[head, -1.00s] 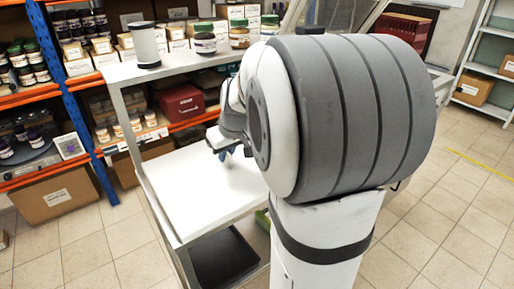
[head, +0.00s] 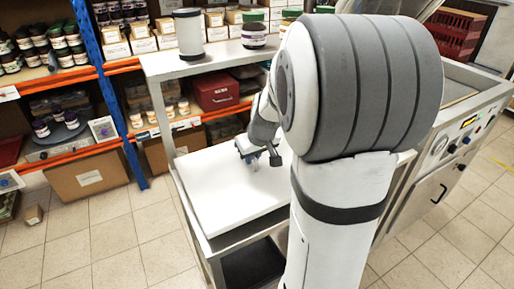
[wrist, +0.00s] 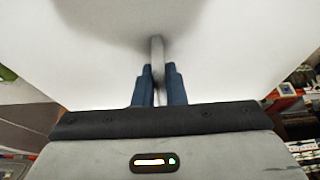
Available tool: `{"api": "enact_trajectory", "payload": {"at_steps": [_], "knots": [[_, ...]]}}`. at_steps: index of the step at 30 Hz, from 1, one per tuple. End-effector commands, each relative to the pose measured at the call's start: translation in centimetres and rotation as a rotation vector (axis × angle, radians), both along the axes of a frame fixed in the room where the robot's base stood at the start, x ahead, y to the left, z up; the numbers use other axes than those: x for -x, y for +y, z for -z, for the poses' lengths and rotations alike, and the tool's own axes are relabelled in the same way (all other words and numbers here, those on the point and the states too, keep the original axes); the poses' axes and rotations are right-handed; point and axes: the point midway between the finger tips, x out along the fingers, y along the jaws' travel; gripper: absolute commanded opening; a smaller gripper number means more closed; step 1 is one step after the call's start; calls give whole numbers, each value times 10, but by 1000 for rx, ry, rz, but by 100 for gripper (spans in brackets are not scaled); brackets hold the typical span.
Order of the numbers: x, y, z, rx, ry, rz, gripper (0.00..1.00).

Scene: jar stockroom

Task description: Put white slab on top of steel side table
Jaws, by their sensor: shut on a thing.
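The white slab (head: 225,192) lies level at the middle tier of the steel side table (head: 216,249). I cannot tell whether it rests on that tier or hangs just above it. My gripper (head: 258,156) is over the slab's far right part. In the wrist view the slab (wrist: 235,50) fills most of the picture. There my gripper's blue fingers (wrist: 157,78) are shut on a thin grey upright handle on the slab. My arm hides the slab's right side and part of the table.
A white canister (head: 188,35) and a green-lidded jar (head: 254,30) stand on the table's raised back shelf. A dark object (head: 252,264) sits on the lower shelf. Orange racks with jars and boxes stand behind. A steel machine (head: 450,150) is at right.

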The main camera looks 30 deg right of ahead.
Motion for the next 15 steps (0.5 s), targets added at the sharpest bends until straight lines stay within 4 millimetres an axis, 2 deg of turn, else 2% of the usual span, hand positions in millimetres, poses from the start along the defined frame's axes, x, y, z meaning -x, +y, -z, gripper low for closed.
{"api": "enact_trajectory", "payload": {"at_steps": [9, 15], "knots": [[0, -1, 32, 2, -3, 3, 0], [0, -2, 37, 1, -4, 4, 0]]}}
